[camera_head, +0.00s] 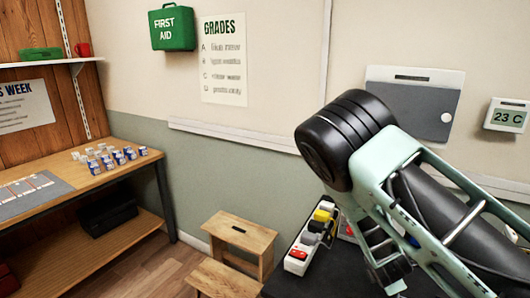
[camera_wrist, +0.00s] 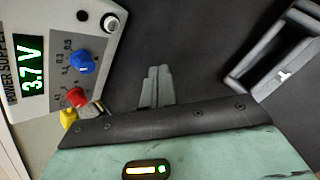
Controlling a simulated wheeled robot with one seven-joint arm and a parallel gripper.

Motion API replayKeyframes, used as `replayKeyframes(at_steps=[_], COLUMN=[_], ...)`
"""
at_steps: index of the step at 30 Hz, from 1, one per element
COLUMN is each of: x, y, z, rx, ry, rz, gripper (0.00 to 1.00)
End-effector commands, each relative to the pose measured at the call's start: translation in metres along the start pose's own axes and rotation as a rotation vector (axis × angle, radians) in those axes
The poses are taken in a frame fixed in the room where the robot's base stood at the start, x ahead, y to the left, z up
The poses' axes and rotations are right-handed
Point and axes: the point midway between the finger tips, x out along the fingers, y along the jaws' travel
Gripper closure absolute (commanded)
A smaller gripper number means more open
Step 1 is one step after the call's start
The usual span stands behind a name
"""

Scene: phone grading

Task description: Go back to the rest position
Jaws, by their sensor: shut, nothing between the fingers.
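My gripper (camera_wrist: 155,82) shows in the wrist view as two grey fingers side by side, shut with nothing between them. It is over a dark surface (camera_wrist: 190,35), and I cannot tell how high. In the head view my arm fills the right side, and I cannot clearly make out the fingers there. A power supply (camera_wrist: 112,55) with a green 3.7 V display is at the left of the wrist view, beside the gripper and apart from it.
In the wrist view a dark grey open holder (camera_wrist: 238,82) lies right of the fingers. In the head view a black table (camera_head: 322,285) holds a white device (camera_head: 297,262). A wooden step stool (camera_head: 248,232) stands left of it. A wooden bench (camera_head: 115,175) carries several small boxes.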

Motion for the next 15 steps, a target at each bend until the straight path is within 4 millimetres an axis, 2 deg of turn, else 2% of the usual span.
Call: replayKeyframes(at_steps=[5,9,12,15], x=[-0.062,-0.13,-0.185,-0.24], y=[-0.004,-0.006,-0.007,-0.012], z=[-0.056,-0.095,-0.113,-0.123], rx=[0.317,0.535,0.653,0.744], ry=[0.181,0.307,0.373,0.412], rz=[-0.157,-0.314,-0.422,-0.521], gripper=[1.0,1.0,1.0,1.0])
